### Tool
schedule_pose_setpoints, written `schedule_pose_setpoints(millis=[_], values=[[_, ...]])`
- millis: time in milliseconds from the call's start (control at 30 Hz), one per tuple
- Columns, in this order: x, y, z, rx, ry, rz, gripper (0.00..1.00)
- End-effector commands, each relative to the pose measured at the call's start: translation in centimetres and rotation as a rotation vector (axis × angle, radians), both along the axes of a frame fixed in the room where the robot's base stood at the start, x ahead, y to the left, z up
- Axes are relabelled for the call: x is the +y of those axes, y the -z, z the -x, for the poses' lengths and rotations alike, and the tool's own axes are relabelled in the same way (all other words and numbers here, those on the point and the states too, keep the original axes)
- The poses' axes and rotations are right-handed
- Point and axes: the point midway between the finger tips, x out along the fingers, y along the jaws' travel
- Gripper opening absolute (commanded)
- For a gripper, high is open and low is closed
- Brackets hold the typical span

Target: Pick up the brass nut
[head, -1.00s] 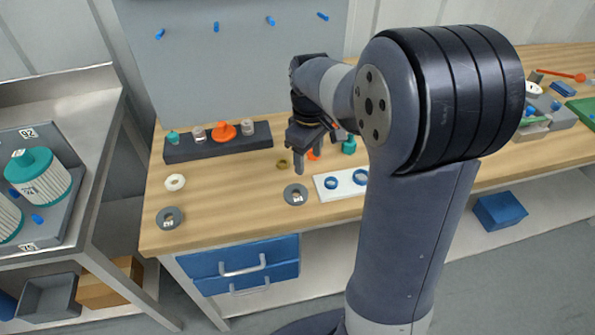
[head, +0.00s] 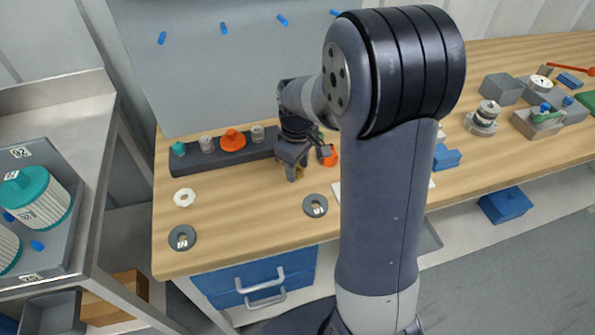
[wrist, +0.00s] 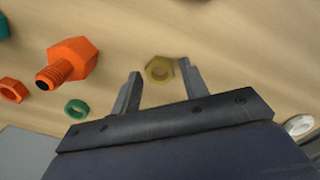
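The brass nut (wrist: 151,70) is a small yellow-brown hexagonal ring lying on the wooden bench. In the wrist view it appears between the tips of my open gripper (wrist: 160,69), with a visible gap on each side. How far the fingertips are above the bench is hard to tell. In the head view my gripper (head: 294,173) points down over the bench in front of the dark rack, and a bit of brass colour (head: 300,172) shows beside the fingers. Most of the nut is hidden there.
The dark rack (head: 190,166) stands behind, and a grey ring (head: 315,206) lies in front.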

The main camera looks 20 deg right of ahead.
Motion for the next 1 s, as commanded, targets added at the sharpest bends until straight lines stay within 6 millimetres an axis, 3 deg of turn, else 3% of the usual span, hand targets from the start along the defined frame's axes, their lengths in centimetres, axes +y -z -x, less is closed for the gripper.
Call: schedule_pose_setpoints(millis=[433,733,1000], values=[[0.0,0.0,0.0,0.000,0.000,0.000,0.06],[0.0,-0.7,-0.1,-0.004,0.000,0.000,0.05],[0.0,-5.8,-0.1,-0.008,0.000,0.000,0.05]])
